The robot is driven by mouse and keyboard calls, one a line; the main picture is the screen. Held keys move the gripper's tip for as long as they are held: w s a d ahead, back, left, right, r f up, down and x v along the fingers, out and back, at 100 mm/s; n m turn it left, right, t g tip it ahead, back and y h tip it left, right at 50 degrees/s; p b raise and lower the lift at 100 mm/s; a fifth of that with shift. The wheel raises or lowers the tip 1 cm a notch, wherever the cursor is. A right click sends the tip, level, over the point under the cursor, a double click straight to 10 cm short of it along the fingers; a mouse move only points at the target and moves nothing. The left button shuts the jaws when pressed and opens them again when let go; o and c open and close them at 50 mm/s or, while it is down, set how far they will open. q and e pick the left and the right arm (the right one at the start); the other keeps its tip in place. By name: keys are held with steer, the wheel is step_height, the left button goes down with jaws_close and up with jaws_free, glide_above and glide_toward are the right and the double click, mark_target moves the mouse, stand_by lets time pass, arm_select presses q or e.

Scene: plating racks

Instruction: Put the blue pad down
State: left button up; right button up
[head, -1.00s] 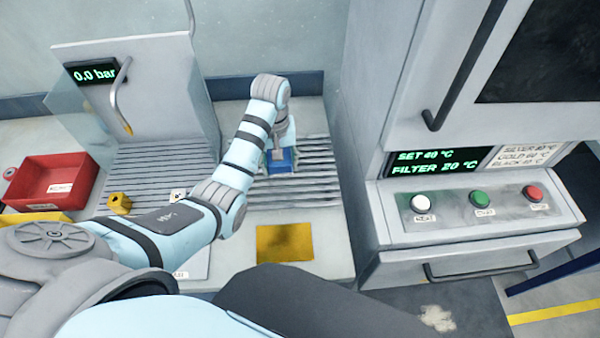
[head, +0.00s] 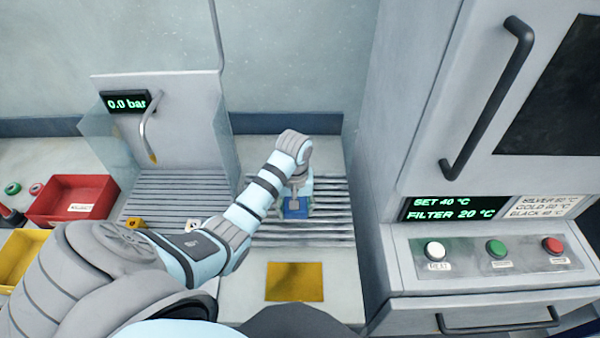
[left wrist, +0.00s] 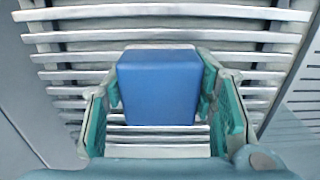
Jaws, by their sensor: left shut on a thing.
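The blue pad (left wrist: 157,88) is a blue block between the teal-lined fingers of my left gripper (left wrist: 160,108) in the left wrist view. The gripper is shut on it, over a slatted rack (left wrist: 160,11). In the head view the blue pad (head: 295,208) shows under my left gripper (head: 296,203), at the slatted rack (head: 325,229) on the counter's right part. I cannot tell whether the pad touches the slats. My right gripper is not in view.
A yellow mat (head: 295,282) lies in front of the rack. A red bin (head: 75,200), a yellow bin (head: 17,258) and a spray stand (head: 180,120) are to the left. A cabinet with buttons (head: 495,250) borders the rack's right side.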

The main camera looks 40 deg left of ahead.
arm_select(q)
steer(key=shift+f, duration=1.15)
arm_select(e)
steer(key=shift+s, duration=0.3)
arm_select(q)
steer(key=o, duration=1.6)
steer(key=shift+f, duration=0.1)
steer(key=shift+c, duration=0.2)
